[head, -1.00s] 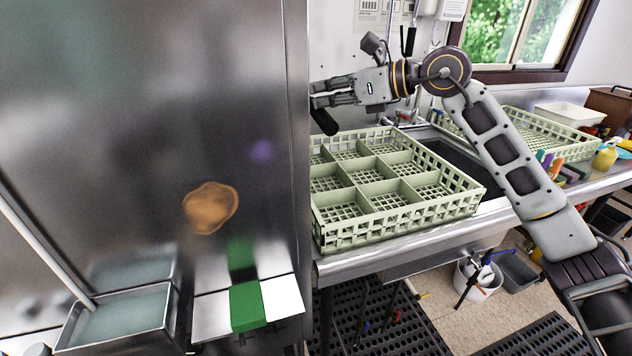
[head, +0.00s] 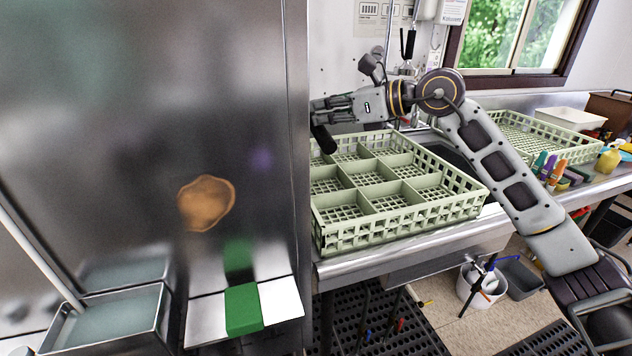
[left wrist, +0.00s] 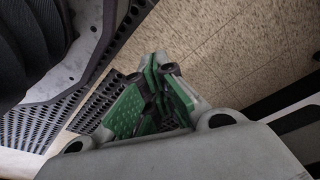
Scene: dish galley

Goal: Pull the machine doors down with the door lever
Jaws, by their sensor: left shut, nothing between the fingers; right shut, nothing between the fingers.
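The dish machine's tall steel side or door panel (head: 110,120) fills the left of the head view, upright, with an orange-brown reflection on it. A round pale metal bar (head: 38,255) slants down across its lower left; it may be the door lever, but I cannot tell. My right gripper (head: 316,122) is shut and empty, above the near rack, its tips close to the panel's right edge in the picture and partly hidden. My left gripper (left wrist: 155,85) is shut and empty in the left wrist view, over the floor. It is not in the head view.
A pale green divided rack (head: 395,195) sits on the steel counter, with another rack (head: 545,135) farther right. A steel pan (head: 110,315) and a green-and-white block (head: 243,308) are at the lower left. A bucket (head: 480,285) and dark mats (head: 375,320) are on the floor.

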